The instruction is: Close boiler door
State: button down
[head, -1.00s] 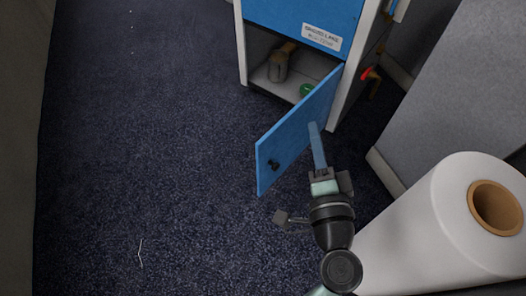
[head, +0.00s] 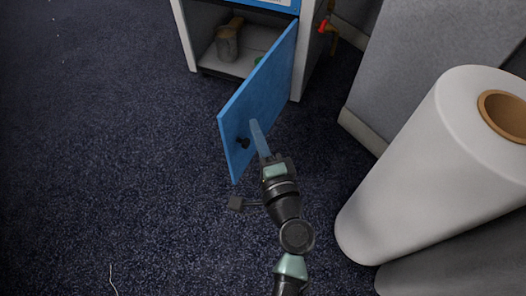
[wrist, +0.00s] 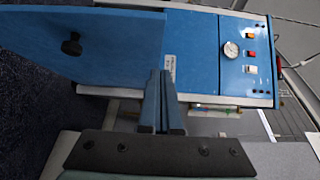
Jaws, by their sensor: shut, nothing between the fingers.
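The blue boiler door (head: 258,98) stands open, swung out from the right side of the white-framed boiler cabinet (head: 188,35). My gripper (head: 254,123) is shut and empty, at the door's outer right-hand side near the free edge. It looks close to the door, but I cannot tell whether it touches. In the wrist view the door (wrist: 110,40) fills the upper left, and the shut fingers (wrist: 160,82) overlap its right end.
Inside the cabinet stands a brownish cylindrical part (head: 227,42). A red-handled valve (head: 323,26) sticks out of the cabinet's right side. Large white rolls (head: 420,160) and a grey panel (head: 400,70) stand to the right.

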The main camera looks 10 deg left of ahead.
aim_at(232, 105)
jog(key=shift+w+a+b, duration=0.15)
jog(key=shift+w+a, duration=0.3)
jog(key=shift+a, duration=0.4)
jog(key=shift+w+a+b, duration=0.2)
jog(key=shift+w+a, duration=0.25)
jog(key=shift+a, duration=0.4)
jog(key=shift+w+a+b, duration=0.15)
jog(key=shift+w+a, duration=0.3)
jog(key=shift+a, duration=0.4)
jog(key=shift+a, duration=0.1)
